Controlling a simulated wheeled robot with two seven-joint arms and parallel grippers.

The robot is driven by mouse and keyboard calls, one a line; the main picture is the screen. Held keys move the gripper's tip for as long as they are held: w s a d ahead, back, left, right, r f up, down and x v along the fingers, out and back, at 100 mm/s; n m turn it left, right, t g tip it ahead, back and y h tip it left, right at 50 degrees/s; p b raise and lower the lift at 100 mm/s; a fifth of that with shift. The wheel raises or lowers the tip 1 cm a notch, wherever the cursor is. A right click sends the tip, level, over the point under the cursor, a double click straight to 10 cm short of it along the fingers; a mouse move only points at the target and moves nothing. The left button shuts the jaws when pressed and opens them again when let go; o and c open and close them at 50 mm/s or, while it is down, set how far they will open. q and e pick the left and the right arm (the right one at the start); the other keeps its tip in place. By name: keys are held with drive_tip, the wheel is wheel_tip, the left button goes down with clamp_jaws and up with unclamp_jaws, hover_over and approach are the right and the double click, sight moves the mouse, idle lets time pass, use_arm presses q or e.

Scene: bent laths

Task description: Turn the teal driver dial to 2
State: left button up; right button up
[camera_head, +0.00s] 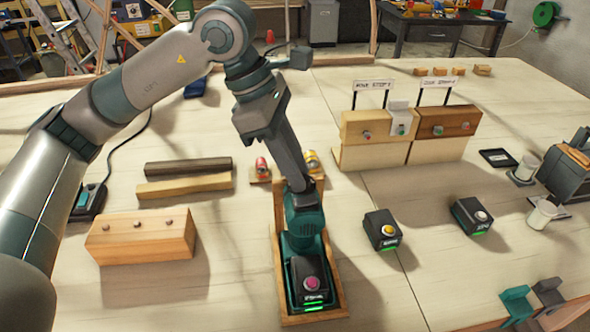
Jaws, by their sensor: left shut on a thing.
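The teal driver (303,243) lies in a wooden cradle (338,270), its black battery (312,289) toward me with a pink button and lit green bars. My left gripper (303,190) reaches down from above onto the far end of the driver. It is shut on the driver there. The dial and its numbers are hidden or too small to make out, so I cannot tell its setting.
Two spare batteries (382,229) (471,215) stand to the right. A wooden block with several holes (140,238) and two laths (185,186) lie left. Wooden stands with signs (408,130) are behind.

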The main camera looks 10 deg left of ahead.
idle(0.3)
use_arm(q)
drive_tip(key=o, duration=0.8)
drive_tip(key=shift+r, duration=0.1)
drive_tip(key=shift+a+r, duration=0.2)
drive_tip(key=shift+r, duration=0.2)
drive_tip(key=b+v, duration=0.2)
drive_tip(key=v, duration=1.4)
drive_tip(key=shift+r, duration=0.25)
use_arm(e)
drive_tip(key=shift+s+d+f+g+h, duration=0.3)
drive_tip(key=shift+s+d+f+g, duration=0.6)
drive_tip(key=shift+d, duration=0.15)
use_arm(q)
drive_tip(key=shift+s, duration=0.1)
use_arm(e)
drive_tip(key=shift+s+d+f, duration=0.1)
drive_tip(key=shift+d, duration=0.05)
